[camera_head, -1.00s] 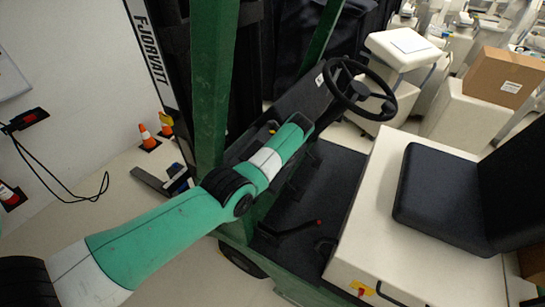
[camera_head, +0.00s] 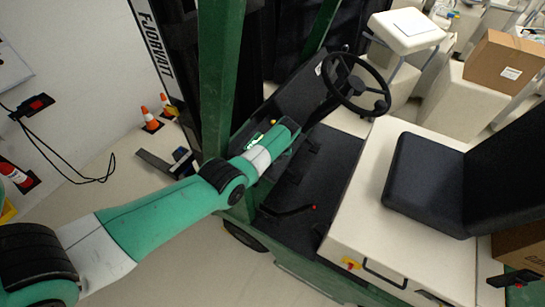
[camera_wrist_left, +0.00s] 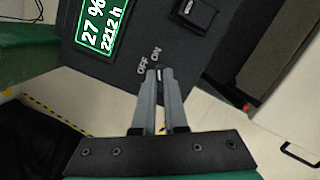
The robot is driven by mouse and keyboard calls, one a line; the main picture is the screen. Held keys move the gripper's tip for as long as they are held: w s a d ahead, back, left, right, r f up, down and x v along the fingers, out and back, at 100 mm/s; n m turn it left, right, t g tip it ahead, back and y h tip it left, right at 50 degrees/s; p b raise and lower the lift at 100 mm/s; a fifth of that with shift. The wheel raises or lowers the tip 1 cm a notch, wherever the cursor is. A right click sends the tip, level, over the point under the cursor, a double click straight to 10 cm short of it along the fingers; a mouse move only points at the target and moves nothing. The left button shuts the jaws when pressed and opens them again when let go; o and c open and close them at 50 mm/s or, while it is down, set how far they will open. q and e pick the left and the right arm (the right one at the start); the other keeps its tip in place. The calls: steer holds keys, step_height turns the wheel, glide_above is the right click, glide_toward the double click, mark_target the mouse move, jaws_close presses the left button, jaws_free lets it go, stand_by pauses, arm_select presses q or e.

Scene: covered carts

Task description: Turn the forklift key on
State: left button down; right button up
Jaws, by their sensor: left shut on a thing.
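The forklift (camera_head: 222,90) has a black dashboard with OFF and ON labels beside the key switch. In the left wrist view, the key (camera_wrist_left: 160,74) sits at the switch, mostly hidden by the fingertips, just below the labels. My left gripper (camera_wrist_left: 160,77) is shut on it. The key's exact angle is hard to tell. A green lit display (camera_wrist_left: 103,27) reads 27 % and 2212 h. In the head view, my left arm reaches the dashboard and its wrist hides the key and fingers.
The steering wheel (camera_head: 356,83) is right of my left wrist. The black seat (camera_head: 425,180) is farther right. A green mast post (camera_head: 218,85) stands close behind my left arm. A lever with a red tip (camera_head: 313,207) rises from the floor plate. Cardboard boxes and covered carts stand behind.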

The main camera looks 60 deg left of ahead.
mark_target(274, 168)
arm_select(q)
steer(key=shift+f, duration=0.1)
stand_by(0.3)
steer(key=c, duration=1)
jaws_free()
steer(key=shift+o, duration=0.2)
steer(key=shift+r, duration=0.45)
steer(key=p+v, duration=0.2)
steer(key=v, duration=0.9)
steer(key=shift+p, duration=0.45)
